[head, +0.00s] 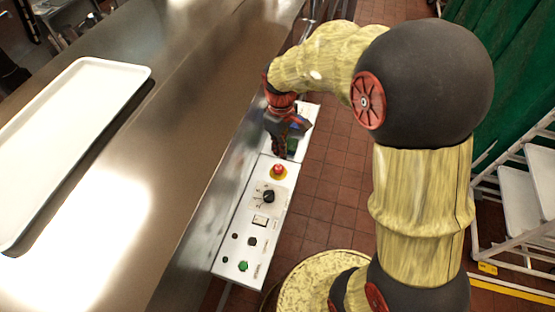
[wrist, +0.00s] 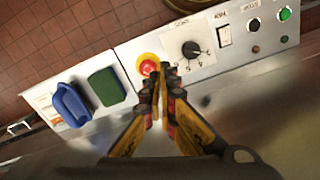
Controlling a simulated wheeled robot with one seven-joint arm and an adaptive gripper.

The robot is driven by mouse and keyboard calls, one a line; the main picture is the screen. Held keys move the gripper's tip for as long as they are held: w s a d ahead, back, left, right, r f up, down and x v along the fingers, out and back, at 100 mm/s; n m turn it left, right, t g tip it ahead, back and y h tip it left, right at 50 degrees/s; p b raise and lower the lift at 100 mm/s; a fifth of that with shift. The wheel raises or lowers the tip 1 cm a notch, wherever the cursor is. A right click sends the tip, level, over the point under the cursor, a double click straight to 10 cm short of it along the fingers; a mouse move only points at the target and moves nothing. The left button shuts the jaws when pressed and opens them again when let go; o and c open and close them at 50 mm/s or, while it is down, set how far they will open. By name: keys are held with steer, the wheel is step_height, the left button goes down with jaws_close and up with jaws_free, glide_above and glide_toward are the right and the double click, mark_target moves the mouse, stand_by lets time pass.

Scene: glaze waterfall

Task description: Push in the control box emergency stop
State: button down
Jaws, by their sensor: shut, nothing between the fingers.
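The white control box (head: 254,222) runs along the side of the steel counter. Its red emergency stop (head: 278,170) on a yellow ring sits towards the far end of the panel. In the wrist view the emergency stop (wrist: 148,67) shows just left of the fingertips. My gripper (head: 280,153) is shut and empty, pointing down near the stop. In the wrist view my gripper (wrist: 163,68) has its fingertips together, close beside the red button. I cannot tell whether they touch it. The button's right edge is close to or partly behind the fingers.
A black knob (wrist: 191,49), a white switch (wrist: 224,36) and a green button (wrist: 285,14) lie along the panel. A blue object (wrist: 72,104) and a green pad (wrist: 106,87) lie on the other side. A white tray (head: 75,125) lies on the counter. A rack (head: 515,190) stands right.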

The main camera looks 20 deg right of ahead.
mark_target(278, 168)
steer(key=shift+w+r+n+t, duration=0.15)
steer(key=shift+w+r+n, duration=0.2)
steer(key=shift+w+n, duration=0.6)
steer(key=shift+w+r+n+t, duration=0.15)
steer(key=shift+w+r+n, duration=0.15)
steer(key=shift+w+n, duration=0.6)
steer(key=shift+s, duration=0.1)
step_height(278, 168, down, 14)
steer(key=b, duration=0.4)
